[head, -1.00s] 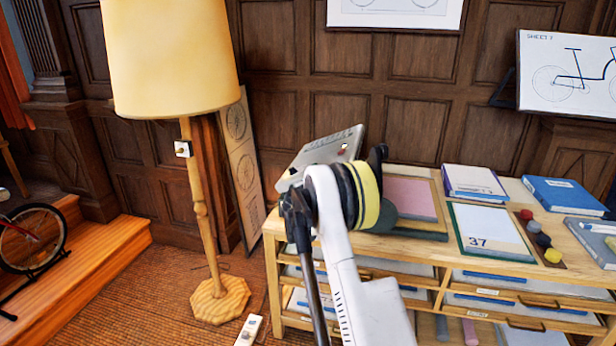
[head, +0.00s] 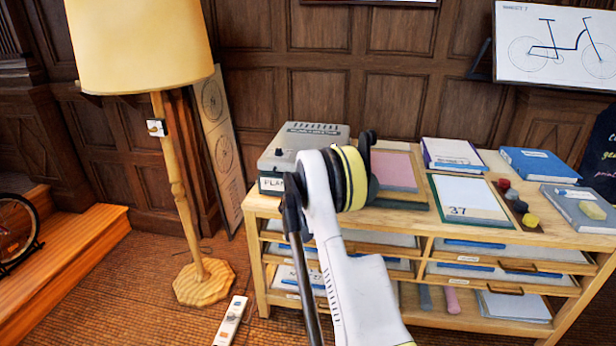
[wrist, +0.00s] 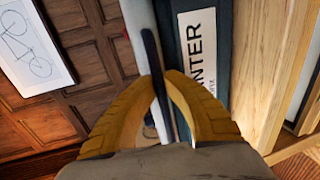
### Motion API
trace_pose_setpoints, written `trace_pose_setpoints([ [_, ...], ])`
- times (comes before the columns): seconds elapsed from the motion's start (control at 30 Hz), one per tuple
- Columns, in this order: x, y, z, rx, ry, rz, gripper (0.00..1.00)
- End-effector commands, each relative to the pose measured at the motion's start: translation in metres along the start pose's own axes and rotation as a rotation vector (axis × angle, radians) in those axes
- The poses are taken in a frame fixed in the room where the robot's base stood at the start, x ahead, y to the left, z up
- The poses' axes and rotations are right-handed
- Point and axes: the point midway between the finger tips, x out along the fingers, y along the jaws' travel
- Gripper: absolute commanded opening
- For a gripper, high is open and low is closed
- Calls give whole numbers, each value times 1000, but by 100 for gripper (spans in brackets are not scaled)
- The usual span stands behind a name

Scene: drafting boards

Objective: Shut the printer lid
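The printer (head: 305,150) is a grey box with a dark front and a white label, at the left end of the wooden cabinet. Its lid (head: 312,132) lies about flat on top in the head view. My arm hides the printer's right front. In the wrist view, the printer's dark front with the label (wrist: 197,50) is close up, beside a pale lid edge (wrist: 138,35) and a dark strip. My gripper (wrist: 165,75) has its yellow fingertips together right at that edge, with nothing clearly held. The gripper is hidden behind my arm in the head view.
The wooden cabinet (head: 410,222) also carries a pink sheet (head: 393,171), a white board marked 37 (head: 463,197), books and small coloured blocks. A floor lamp (head: 180,200) stands at the left. A power strip (head: 231,320) lies on the floor.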

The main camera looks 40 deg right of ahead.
Motion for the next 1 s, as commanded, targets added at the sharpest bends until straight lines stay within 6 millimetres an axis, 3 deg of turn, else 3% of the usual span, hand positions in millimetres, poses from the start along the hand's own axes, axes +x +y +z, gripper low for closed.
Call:
trace_pose_setpoints([
  [0.27,-1,-4,0,6,-3,-5,0],
  [0.3,-1,-4,0,6,-3,-5,18],
  [0.37,-1,-4,1,5,-3,-5,34],
  [0.73,-5,-2,0,2,-2,-3,34],
  [0.87,-24,-2,0,1,-2,-3,34],
  [1.0,-57,-2,0,2,0,-3,34],
])
